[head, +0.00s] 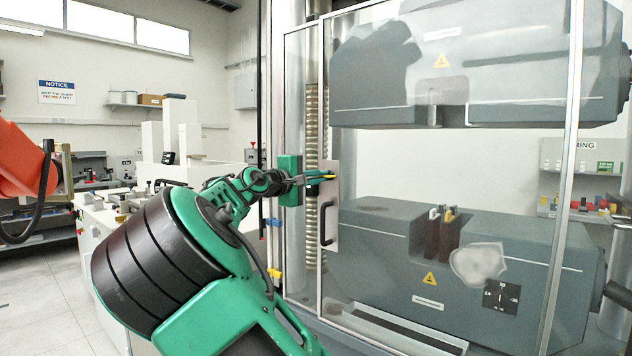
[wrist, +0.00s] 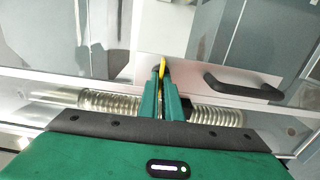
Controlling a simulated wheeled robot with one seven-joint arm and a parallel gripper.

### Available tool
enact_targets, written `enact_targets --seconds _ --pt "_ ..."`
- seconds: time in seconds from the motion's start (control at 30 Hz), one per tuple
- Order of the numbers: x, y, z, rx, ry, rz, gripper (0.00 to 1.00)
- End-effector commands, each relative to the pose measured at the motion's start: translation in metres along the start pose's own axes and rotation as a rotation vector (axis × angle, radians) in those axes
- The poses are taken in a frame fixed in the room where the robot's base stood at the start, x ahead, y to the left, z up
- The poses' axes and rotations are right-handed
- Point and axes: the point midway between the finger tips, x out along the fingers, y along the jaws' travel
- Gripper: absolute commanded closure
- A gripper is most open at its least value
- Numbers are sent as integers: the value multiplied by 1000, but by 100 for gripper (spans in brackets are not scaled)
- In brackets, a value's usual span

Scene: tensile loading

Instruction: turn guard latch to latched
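The guard latch (wrist: 163,66) shows in the wrist view as a small yellow lever on a pale plate. In the head view its yellow tip (head: 327,175) shows just past my fingers, near the upper part of the door's handle plate. My gripper (wrist: 161,86) has its two green fingers close together, with the yellow lever between their tips. My gripper (head: 312,178) also shows in the head view, reaching right to the door's left edge. The fingers hide part of the latch, so its exact setting cannot be told. The glazed guard door (head: 455,160) appears closed.
A black door handle (head: 326,222) sits just below the latch; it also shows in the wrist view (wrist: 240,91). Behind the glass are the upper grip head (head: 480,75) and lower grip head (head: 380,245). An orange robot arm (head: 25,165) stands at the far left.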

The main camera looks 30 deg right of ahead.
Motion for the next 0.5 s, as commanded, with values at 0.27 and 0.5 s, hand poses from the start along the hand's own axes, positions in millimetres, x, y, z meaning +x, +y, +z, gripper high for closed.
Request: enact_targets --seconds 0.27,0.5 --pt "-4 -3 -7 -9 15 -3 100" --pt "-3 -2 -5 -8 11 -3 77"
